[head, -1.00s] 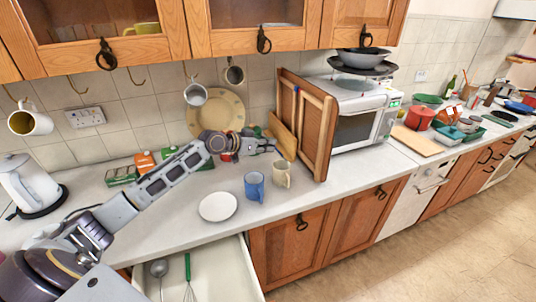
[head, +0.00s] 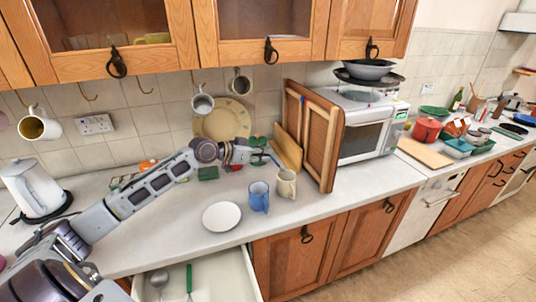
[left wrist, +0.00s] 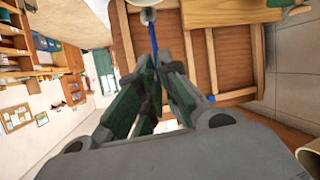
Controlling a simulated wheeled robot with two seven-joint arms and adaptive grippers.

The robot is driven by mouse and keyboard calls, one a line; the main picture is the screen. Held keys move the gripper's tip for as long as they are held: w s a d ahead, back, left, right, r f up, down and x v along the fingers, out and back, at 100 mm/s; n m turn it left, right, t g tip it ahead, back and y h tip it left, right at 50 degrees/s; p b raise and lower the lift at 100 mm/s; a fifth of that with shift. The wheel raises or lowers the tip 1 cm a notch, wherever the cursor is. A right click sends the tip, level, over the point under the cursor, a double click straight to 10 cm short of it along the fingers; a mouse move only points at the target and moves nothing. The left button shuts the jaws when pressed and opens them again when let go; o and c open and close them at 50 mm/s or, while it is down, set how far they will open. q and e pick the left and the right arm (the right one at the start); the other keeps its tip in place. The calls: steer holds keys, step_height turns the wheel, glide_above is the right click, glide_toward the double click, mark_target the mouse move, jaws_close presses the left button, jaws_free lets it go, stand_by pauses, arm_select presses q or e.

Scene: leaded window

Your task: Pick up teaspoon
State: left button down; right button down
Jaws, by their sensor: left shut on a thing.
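My left gripper (head: 264,157) is held above the counter, behind the blue and cream mugs and in front of the wooden boards. It is shut on the teaspoon, whose thin blue handle (left wrist: 156,50) runs between the fingers (left wrist: 160,78) in the left wrist view. A rounded grey end shows at the top of that view. In the head view only a small blue streak of the teaspoon (head: 275,161) shows beside the fingertips. My right gripper is not in view.
A blue mug (head: 259,197), a cream mug (head: 286,183) and a white plate (head: 221,216) stand on the counter. A drawer (head: 215,272) stands open in front, with utensils inside.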

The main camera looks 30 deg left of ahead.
arm_select(q)
steer(key=s+a+b, duration=0.2)
steer(key=s+a, duration=0.4)
steer(key=s, duration=0.7)
steer(key=shift+s+a+b, duration=0.15)
steer(key=shift+s+b, duration=0.15)
steer(key=shift+s, duration=0.1)
stand_by(0.5)
steer(key=shift+r, duration=0.1)
stand_by(0.4)
